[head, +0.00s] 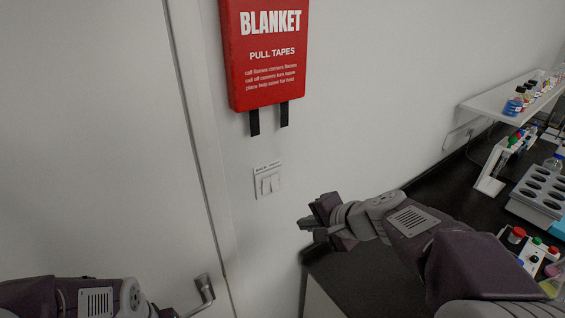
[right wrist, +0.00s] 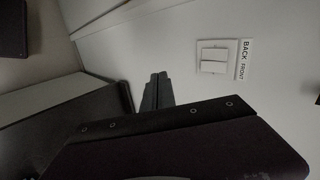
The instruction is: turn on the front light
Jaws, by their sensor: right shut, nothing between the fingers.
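A white wall switch plate (head: 268,180) with two rockers side by side is on the wall below the red blanket box. In the right wrist view the label (right wrist: 243,60) reads BACK and FRONT. The FRONT rocker (right wrist: 214,67) is the lower one there and the right rocker (head: 275,183) in the head view. My right gripper (head: 304,223) is shut and empty, right of and lower than the plate in the head view, apart from it. Its closed fingers (right wrist: 160,88) also show in the right wrist view. My left arm is at the bottom left; its fingers are not clear.
The red blanket box (head: 265,55) hangs above the switch with two black tapes. A door (head: 95,140) with a handle (head: 205,289) is on the left. A dark counter (head: 440,190) at the right holds a rack (head: 542,193), a shelf (head: 495,103) and bottles. The wall around the switch is clear.

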